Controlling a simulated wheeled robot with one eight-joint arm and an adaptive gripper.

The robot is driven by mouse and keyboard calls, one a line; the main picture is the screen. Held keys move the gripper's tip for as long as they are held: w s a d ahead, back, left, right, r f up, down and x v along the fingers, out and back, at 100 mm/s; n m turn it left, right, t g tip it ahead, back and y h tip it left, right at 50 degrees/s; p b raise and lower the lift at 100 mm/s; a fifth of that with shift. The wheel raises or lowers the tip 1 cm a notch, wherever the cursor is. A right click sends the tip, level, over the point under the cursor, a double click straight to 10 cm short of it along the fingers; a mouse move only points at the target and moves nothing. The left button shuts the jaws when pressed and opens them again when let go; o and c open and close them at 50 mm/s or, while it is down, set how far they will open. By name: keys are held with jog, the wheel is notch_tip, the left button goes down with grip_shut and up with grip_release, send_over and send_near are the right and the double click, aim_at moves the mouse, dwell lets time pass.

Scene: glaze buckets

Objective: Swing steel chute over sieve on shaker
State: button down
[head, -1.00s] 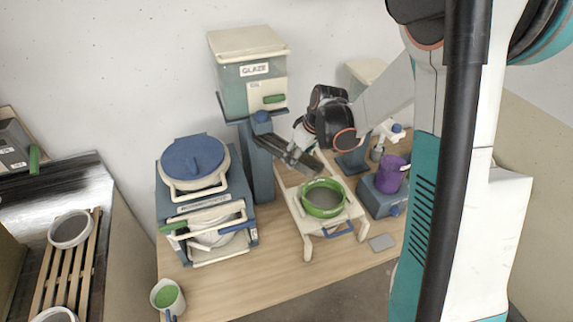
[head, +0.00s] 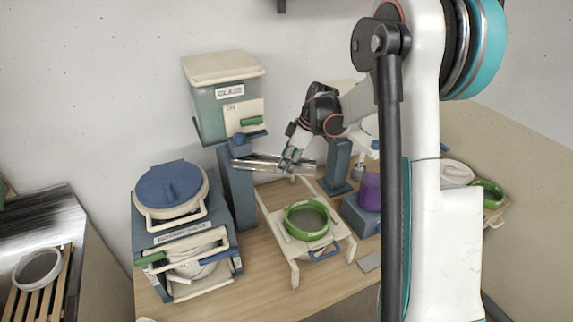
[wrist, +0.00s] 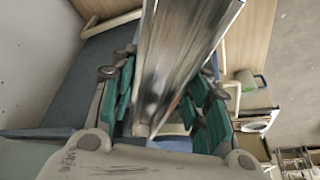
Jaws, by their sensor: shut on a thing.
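The steel chute (head: 258,163) lies nearly level across the picture below the glaze hopper (head: 226,100), with its left end at the hopper's blue post (head: 238,190). My gripper (head: 291,160) is shut on the chute near its right end. In the wrist view the long shiny chute (wrist: 185,45) runs between the teal finger pads of my gripper (wrist: 166,103). The sieve (head: 307,236), a green ring with grey mesh, sits on the cream shaker stand (head: 277,228). In the head view it is in front of and below the chute's right end. The sieve cannot be made out in the wrist view.
A blue-lidded bucket (head: 170,185) on a blue rack stands left of the shaker. A purple cup (head: 370,190) on a blue block stands to its right, partly hidden by my arm. A second blue post (head: 337,165) rises behind. A slatted rack (head: 45,285) is far left.

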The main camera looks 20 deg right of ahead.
jog(key=c, duration=0.9)
grip_release()
jog(key=shift+w+d, duration=0.1)
jog(key=shift+r, duration=0.1)
jog(key=v, duration=1.2)
